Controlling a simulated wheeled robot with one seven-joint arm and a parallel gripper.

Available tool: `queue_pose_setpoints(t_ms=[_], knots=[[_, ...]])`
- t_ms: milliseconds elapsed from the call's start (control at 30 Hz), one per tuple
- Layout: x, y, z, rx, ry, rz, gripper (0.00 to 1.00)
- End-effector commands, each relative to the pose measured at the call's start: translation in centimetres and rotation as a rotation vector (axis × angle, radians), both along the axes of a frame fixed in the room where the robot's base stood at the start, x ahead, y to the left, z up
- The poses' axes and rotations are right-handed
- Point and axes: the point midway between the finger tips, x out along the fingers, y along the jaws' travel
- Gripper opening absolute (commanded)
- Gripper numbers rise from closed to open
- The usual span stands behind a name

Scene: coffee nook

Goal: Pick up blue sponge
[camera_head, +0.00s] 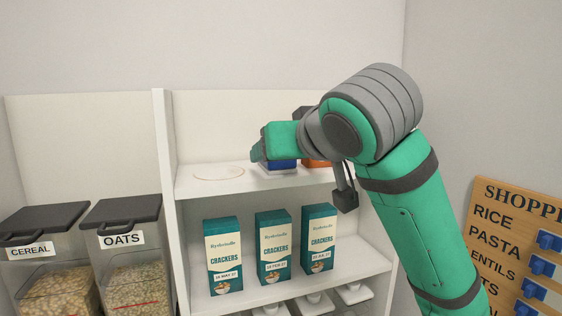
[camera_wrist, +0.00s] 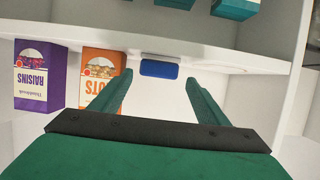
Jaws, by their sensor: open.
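The blue sponge (camera_head: 282,164) sits on a white base on the upper shelf in the head view, partly hidden by my gripper. It also shows in the wrist view (camera_wrist: 159,69), as a small blue block with a pale strip along its edge. It lies ahead of my gripper (camera_wrist: 158,77), roughly centred in the gap between the fingertips. My gripper is open, with nothing between its fingers. In the head view my gripper (camera_head: 260,149) is just above the sponge. Whether a fingertip touches the sponge cannot be told.
An orange box (camera_wrist: 103,72) and a purple raisins box (camera_wrist: 40,76) stand close by on the shelf. Cracker boxes (camera_head: 272,246) stand on the shelf below. A white upright divider (camera_head: 164,200) bounds the left.

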Motion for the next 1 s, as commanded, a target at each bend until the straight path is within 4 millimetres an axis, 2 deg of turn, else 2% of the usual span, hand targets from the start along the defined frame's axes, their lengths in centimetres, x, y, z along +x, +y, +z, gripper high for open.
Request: queue_pose_setpoints(t_ms=[400,733,900,1000], knots=[[4.4,0.0,-1.2,-0.001,0.002,-0.017,0.69],[5.0,0.2,-1.4,0.000,0.000,-0.016,0.69],[5.0,0.6,-1.4,0.000,0.000,-0.011,0.28],[5.0,0.9,-1.4,0.000,0.000,-0.007,0.25]])
